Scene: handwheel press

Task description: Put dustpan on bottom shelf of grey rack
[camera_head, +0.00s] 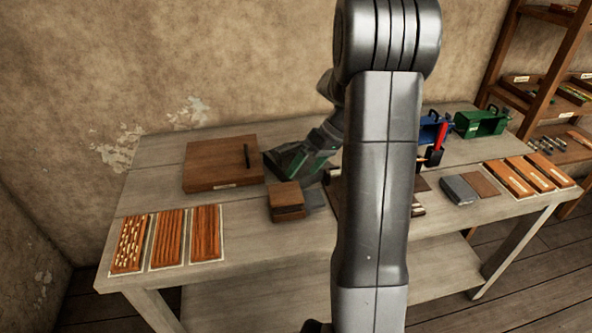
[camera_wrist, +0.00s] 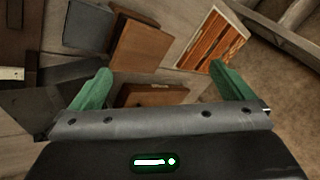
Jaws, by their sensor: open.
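I cannot pick out a dustpan with certainty in either view. A red-handled tool with a dark base (camera_head: 438,146) stands on the table just right of my arm, too small to identify. No grey rack shows. My gripper (camera_head: 290,160) is over the table, beside the flat brown wooden box with a dark handle (camera_head: 222,165). In the wrist view my gripper (camera_wrist: 162,85) has its green fingers wide apart with nothing held. A brown wooden piece (camera_wrist: 150,95) shows beyond and between the fingers. My arm hides the middle of the table.
A brown wooden shelf (camera_head: 536,95) stands at right.

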